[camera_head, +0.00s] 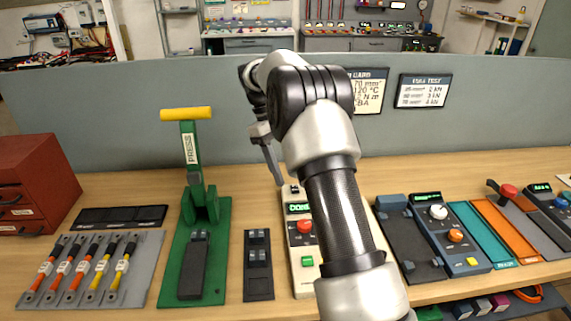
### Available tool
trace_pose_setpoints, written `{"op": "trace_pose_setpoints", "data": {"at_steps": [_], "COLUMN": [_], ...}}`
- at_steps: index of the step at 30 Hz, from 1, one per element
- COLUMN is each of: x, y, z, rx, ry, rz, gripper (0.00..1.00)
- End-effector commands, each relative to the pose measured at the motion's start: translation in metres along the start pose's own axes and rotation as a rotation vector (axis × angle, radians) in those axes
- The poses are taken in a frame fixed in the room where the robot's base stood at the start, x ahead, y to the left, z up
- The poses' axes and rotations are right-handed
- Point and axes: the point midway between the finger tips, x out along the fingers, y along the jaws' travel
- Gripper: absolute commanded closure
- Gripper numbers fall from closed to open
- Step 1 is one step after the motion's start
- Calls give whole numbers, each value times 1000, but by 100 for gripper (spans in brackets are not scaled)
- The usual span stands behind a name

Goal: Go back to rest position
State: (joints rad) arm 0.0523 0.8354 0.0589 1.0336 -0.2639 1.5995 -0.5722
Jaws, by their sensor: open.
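My arm reaches up from the bottom right of the middle in the head view and bends over the bench. My gripper (272,165) hangs at the bend's left side, pointing down, open and with nothing seen between its fingers. It is above the bench, just behind a white console (303,285) with a lit display and red and green buttons. My arm hides the right part of that console.
A green press (218,255) with a yellow handle stands left of my gripper. Further left are a grey rack (140,290) of cables and a red drawer cabinet (40,185). Blue-grey devices (445,240) lie to the right. A grey partition (90,110) runs behind the bench.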

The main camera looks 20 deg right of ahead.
Motion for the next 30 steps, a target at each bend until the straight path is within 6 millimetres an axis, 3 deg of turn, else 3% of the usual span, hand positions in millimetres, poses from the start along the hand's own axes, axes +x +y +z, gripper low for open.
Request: {"op": "trace_pose_setpoints", "data": {"at_steps": [14,17,23,27,30], "x": [-11,-22,-78,-111,-125], "y": [0,-4,-32,-66,-93], "z": [1,8,53,98,131], "rx": [1,13,100,190,256], "ry": [0,18,141,264,352], "rz": [0,8,54,81,92], "gripper": [50,50,50,50,50]}}
